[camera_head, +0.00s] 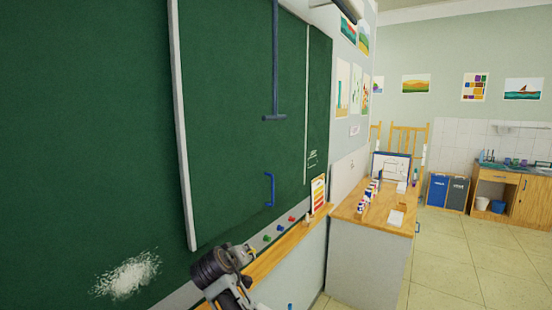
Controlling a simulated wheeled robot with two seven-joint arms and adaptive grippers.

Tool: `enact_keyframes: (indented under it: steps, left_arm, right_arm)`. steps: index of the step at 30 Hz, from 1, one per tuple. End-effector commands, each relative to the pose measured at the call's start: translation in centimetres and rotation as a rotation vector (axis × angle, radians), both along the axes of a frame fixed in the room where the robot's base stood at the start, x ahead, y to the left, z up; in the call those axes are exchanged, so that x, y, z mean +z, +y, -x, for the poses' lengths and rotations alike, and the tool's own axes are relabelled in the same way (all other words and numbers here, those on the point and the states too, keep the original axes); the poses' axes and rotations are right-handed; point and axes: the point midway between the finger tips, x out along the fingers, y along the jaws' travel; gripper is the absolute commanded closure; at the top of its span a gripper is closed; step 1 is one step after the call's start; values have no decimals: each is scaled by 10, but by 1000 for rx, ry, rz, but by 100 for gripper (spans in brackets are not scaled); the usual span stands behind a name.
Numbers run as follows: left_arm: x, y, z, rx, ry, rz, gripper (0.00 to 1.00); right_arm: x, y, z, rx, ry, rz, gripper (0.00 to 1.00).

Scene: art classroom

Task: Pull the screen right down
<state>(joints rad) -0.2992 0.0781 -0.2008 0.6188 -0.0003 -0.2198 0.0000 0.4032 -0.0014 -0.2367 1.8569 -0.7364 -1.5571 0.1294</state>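No pulled-down screen surface is clearly visible. A dark green board (225,75) fills the left and middle, with a pale vertical edge strip (180,120) on its raised panel. A thin blue rod with a crossbar (274,117) hangs in front of the board from above the picture; its upper end is out of view. A blue D-shaped handle (268,190) sits lower on the panel. My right gripper (243,254) is at the bottom, below and left of the handle and apart from it. Its finger opening is unclear. My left gripper is out of view.
A wooden ledge (285,243) with small coloured items runs under the board. A wooden-topped counter (373,219) holding bottles and a framed picture stands to the right. Open tiled floor (470,265) lies beyond. A dark-and-white fixture (348,9) juts out at the top.

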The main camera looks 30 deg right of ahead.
Motion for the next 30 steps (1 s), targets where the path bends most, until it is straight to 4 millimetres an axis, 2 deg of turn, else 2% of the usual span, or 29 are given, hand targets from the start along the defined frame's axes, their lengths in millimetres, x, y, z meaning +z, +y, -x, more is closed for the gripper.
enact_keyframes:
  steps: [1, 7, 16, 23, 30]
  left_arm:
    - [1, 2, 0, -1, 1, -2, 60]
    - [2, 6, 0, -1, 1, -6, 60]
    - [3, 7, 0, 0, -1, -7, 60]
    - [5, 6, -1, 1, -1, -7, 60]
    - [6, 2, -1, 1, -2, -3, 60]
  right_arm:
    - [17, 0, -4, -14, -24, 9, 65]
    - [79, -4, -15, -77, -107, 51, 65]
    - [172, -7, -19, -177, -237, 105, 65]
    - [247, -7, -12, -261, -344, 140, 65]
    - [328, -6, 7, -359, -466, 172, 65]
